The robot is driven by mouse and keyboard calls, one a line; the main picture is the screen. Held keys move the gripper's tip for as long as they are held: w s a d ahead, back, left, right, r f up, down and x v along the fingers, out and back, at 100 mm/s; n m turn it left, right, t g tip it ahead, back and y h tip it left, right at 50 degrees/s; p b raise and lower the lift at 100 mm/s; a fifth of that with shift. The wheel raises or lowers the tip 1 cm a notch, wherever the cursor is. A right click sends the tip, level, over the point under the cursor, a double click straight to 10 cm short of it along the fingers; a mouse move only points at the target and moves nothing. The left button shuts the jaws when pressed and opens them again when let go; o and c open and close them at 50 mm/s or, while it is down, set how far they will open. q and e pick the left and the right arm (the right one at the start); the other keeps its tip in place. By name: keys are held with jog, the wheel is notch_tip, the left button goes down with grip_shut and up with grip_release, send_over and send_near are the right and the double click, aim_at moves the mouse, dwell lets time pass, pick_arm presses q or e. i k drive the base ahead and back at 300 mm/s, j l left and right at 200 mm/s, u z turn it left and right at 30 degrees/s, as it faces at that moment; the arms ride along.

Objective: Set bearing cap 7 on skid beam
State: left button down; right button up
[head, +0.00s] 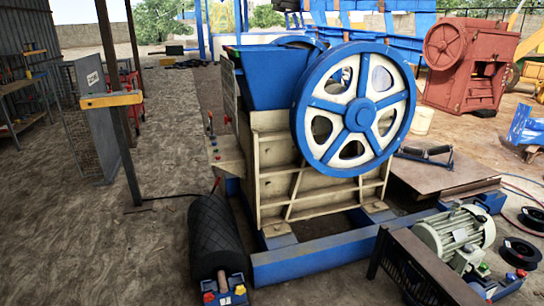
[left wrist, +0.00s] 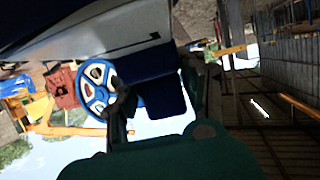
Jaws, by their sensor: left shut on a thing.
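In the left wrist view, which looks upside down, my left gripper (left wrist: 160,100) is shut on a dark blue blocky part (left wrist: 162,84) between its two dark fingers. I take this part for bearing cap 7, but no number is readable on it. A teal body (left wrist: 165,160) fills the bottom of that view and hides part of the scene. In the head view the blue skid beam (head: 315,260) runs along the ground in front of the jaw crusher (head: 280,165). Neither gripper shows in the head view.
The crusher's blue and white flywheel (head: 360,114) faces me. A black roller (head: 213,232) lies left of the beam, and an electric motor (head: 455,235) stands at right. A post with a yellow bar (head: 110,100) stands at left. Sandy ground (head: 90,245) is clear at lower left.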

aim_at(287, 253)
jog(key=i, duration=2)
jog(key=i+z, duration=0.2)
jog(key=z, duration=0.25)
jog(key=i+j+z, duration=0.1)
jog(key=z, duration=0.35)
jog(key=i+j+z, duration=0.2)
jog(key=z, duration=0.5)
jog(key=i, duration=0.05)
